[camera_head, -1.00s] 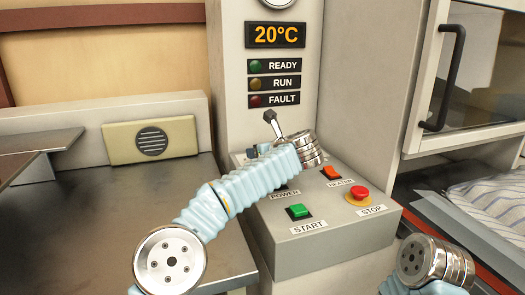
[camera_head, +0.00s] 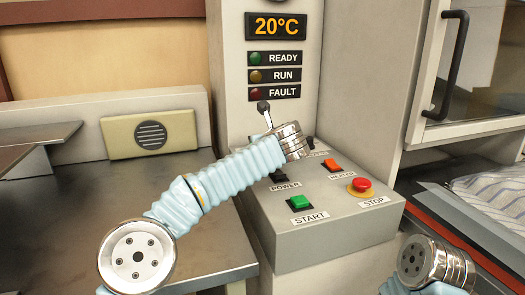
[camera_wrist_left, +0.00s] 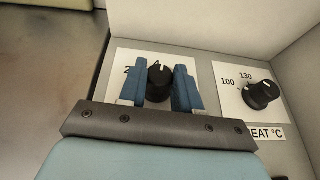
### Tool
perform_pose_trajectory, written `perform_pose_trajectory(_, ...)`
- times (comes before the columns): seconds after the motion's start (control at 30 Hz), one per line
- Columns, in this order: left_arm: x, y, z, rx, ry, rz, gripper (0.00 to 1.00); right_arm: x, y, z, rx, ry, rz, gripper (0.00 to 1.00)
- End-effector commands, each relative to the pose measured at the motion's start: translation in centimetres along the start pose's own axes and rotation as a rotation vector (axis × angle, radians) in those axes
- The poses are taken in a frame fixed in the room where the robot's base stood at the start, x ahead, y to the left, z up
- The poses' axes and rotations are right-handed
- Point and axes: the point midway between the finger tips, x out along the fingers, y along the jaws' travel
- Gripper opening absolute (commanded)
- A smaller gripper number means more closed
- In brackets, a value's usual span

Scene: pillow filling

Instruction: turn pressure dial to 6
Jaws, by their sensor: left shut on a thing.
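The pressure dial (camera_wrist_left: 160,82) is a round black knob on a white plate, seen in the left wrist view. The numerals 2 and 4 show at its upper left and top. Its exact pointer reading is too small to tell. My left gripper (camera_wrist_left: 160,88) has its two blue fingers on either side of the knob and is shut on it. In the head view my left wrist covers the dial and the gripper. My right wrist shows at the lower right of the head view, but its gripper is out of view.
A heat dial (camera_wrist_left: 261,94) sits just right of the pressure dial. On the panel are a green START button (camera_head: 299,202), a red STOP button (camera_head: 361,185) and an orange HEATER switch (camera_head: 332,165). A 20°C display (camera_head: 275,26) stands above. A metal table (camera_head: 95,215) is at left.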

Motion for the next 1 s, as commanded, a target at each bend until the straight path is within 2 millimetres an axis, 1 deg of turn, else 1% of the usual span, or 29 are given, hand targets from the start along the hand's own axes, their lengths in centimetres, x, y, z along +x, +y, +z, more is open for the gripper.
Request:
perform_pose_trajectory(0.03,0.2,0.3,-0.4,0.012,-0.001,-0.034,0.02,0.9,0.4,0.0,0.001,0.0,0.001,0.43)
perform_pose_trajectory(0.2,0.1,0.6,-0.1,0.072,0.0,-0.177,0.02,1.3,0.6,0.0,0.002,0.001,0.002,0.43)
perform_pose_trajectory(0.33,0.1,0.7,0.2,0.12,0.002,-0.291,0.02,0.7,0.3,0.0,0.002,0.001,0.001,0.43)
perform_pose_trajectory(0.63,0.2,1.0,0.4,0.221,0.003,-0.542,0.02,-1.7,-0.7,0.0,-0.002,-0.001,-0.001,0.43)
perform_pose_trajectory(0.8,0.4,1.1,0.2,0.266,0.002,-0.657,0.02,-2.1,-0.9,0.0,-0.003,-0.002,-0.002,0.43)
perform_pose_trajectory(1.0,0.5,1.1,0.2,0.304,0.001,-0.751,0.02,-2.2,-1.0,0.0,-0.003,-0.002,-0.002,0.43)
